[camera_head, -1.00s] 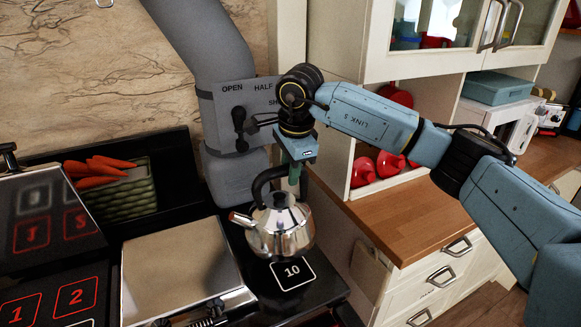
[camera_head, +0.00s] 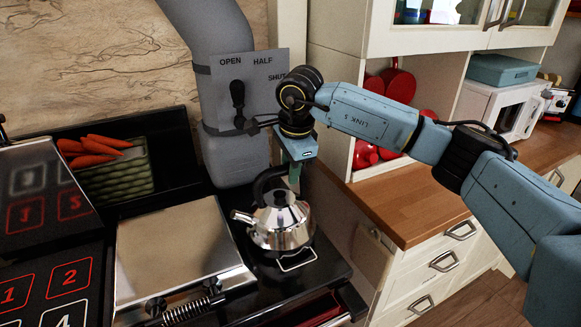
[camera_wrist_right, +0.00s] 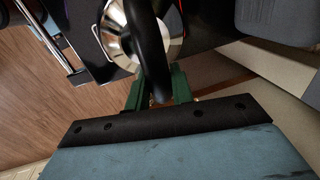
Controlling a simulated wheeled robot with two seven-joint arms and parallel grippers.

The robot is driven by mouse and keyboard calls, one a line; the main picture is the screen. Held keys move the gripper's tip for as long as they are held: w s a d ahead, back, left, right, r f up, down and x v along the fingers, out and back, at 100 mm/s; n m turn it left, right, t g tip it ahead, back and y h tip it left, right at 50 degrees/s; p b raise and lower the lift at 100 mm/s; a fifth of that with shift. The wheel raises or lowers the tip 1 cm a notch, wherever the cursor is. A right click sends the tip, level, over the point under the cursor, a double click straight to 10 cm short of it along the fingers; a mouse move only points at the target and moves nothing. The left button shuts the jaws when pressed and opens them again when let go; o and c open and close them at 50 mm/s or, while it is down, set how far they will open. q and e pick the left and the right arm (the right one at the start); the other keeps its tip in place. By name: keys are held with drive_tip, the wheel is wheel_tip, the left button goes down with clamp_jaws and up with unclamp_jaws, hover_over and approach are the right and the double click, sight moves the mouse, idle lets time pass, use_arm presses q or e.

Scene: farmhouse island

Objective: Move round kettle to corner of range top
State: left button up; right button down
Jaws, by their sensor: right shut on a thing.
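The round kettle (camera_head: 283,228) is shiny steel with a black lid knob, a black arched handle and a spout pointing left. In the head view it is upright over the white-outlined square at the right end of the black range top (camera_head: 328,268). I cannot tell whether its base touches the surface. My right gripper (camera_head: 294,182) comes down from above and is shut on the kettle's black handle. The right wrist view shows the green fingers (camera_wrist_right: 158,88) at the black handle, with part of the steel kettle (camera_wrist_right: 120,35) beyond. My left gripper is not in view.
A steel-lidded griddle (camera_head: 170,250) lies left of the kettle. A green basket of carrots (camera_head: 118,172) stands behind it. A grey duct with a lever panel (camera_head: 250,88) rises behind the kettle. A wooden counter (camera_head: 400,205) lies to the right.

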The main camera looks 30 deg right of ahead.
drive_tip(key=shift+f+b, duration=0.4)
idle(0.4)
drive_tip(key=c, duration=1.1)
unclamp_jaws()
drive_tip(key=shift+c, duration=0.2)
drive_tip(key=shift+o, duration=0.9)
drive_tip(key=shift+s+f, duration=0.1)
drive_tip(key=shift+f, duration=0.15)
drive_tip(key=o, duration=0.4)
drive_tip(key=shift+r, duration=0.1)
drive_tip(key=shift+r, duration=0.1)
wheel_tip(320, 180, up, 14)
drive_tip(key=f+p, duration=0.1)
drive_tip(key=p, duration=0.8)
drive_tip(key=shift+s+a+r+b, duration=0.15)
drive_tip(key=shift+s+b, duration=0.55)
drive_tip(key=shift+s, duration=1.95)
drive_tip(key=shift+s+a+r+b, duration=0.15)
drive_tip(key=shift+s+b, duration=0.5)
drive_tip(key=shift+s, duration=2)
drive_tip(key=shift+s+a+r+b, duration=0.15)
drive_tip(key=shift+s+b, duration=0.55)
drive_tip(key=shift+s, duration=1.95)
